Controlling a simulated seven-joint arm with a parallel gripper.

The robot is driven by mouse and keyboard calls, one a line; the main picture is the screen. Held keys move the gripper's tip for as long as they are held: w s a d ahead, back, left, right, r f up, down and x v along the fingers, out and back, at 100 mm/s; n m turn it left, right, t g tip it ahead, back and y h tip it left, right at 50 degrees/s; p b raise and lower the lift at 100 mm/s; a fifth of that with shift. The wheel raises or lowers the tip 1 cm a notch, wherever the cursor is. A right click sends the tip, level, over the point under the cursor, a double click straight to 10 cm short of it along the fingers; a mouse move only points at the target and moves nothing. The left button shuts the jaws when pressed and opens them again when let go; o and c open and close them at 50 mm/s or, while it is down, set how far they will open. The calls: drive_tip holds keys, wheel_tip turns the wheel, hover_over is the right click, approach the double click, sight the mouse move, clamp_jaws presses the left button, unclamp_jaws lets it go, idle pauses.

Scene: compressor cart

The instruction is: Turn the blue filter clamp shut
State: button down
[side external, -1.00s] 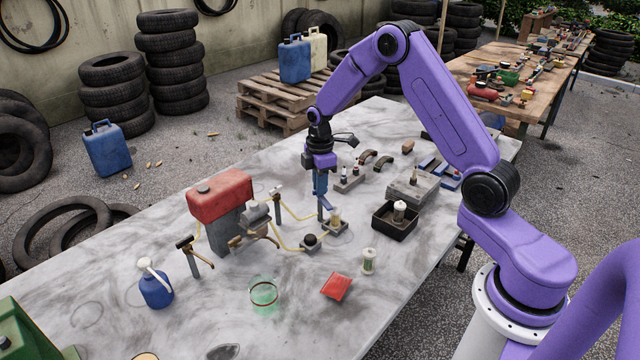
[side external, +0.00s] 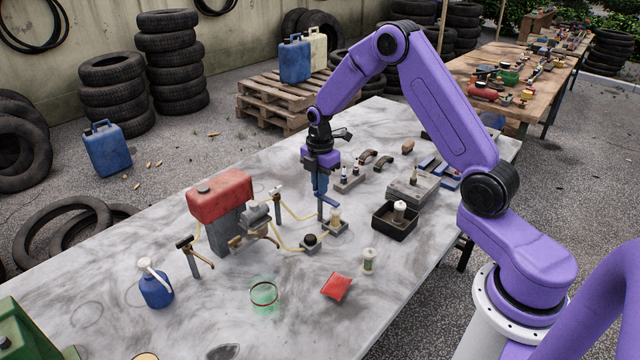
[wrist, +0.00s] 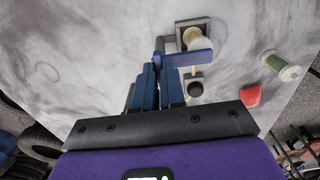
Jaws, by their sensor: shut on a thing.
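The blue filter clamp (side external: 330,201) is a flat lever at the top of a dark post, beside a cream filter (side external: 335,216) on a grey square base. In the wrist view the lever (wrist: 187,58) points right, passing across the near side of the filter (wrist: 200,40). My gripper (side external: 320,196) points down from above, its blue fingers shut on the lever at its post end. The fingertips (wrist: 159,75) also show in the wrist view. The fingers hide that end of the lever, so I cannot tell whether the clamp is fully shut.
A red tank (side external: 220,196) with yellow hoses stands left of the clamp. A black knob (side external: 310,240) on a small base is just in front. A dark tray (side external: 396,222) holding a white-topped part is to the right. The front tabletop has a red packet (side external: 337,287) and a green-tinted glass bowl (side external: 264,295).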

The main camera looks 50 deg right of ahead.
drive_tip(key=c, duration=1.2)
unclamp_jaws()
wheel_tip(320, 180, up, 18)
drive_tip(key=shift+f, duration=0.25)
drive_tip(key=s+a+m, duration=0.2)
drive_tip(key=s+a, duration=1.2)
drive_tip(key=s, duration=0.1)
drive_tip(key=s+f+m, duration=0.1)
drive_tip(key=s, duration=0.6)
drive_tip(key=s+f+m, duration=0.1)
drive_tip(key=s, duration=0.6)
drive_tip(key=s+f+m, duration=0.1)
drive_tip(key=s, duration=0.6)
drive_tip(key=shift+s+d+m, duration=0.1)
drive_tip(key=shift+d+m, duration=0.2)
drive_tip(key=shift+d, duration=0.05)
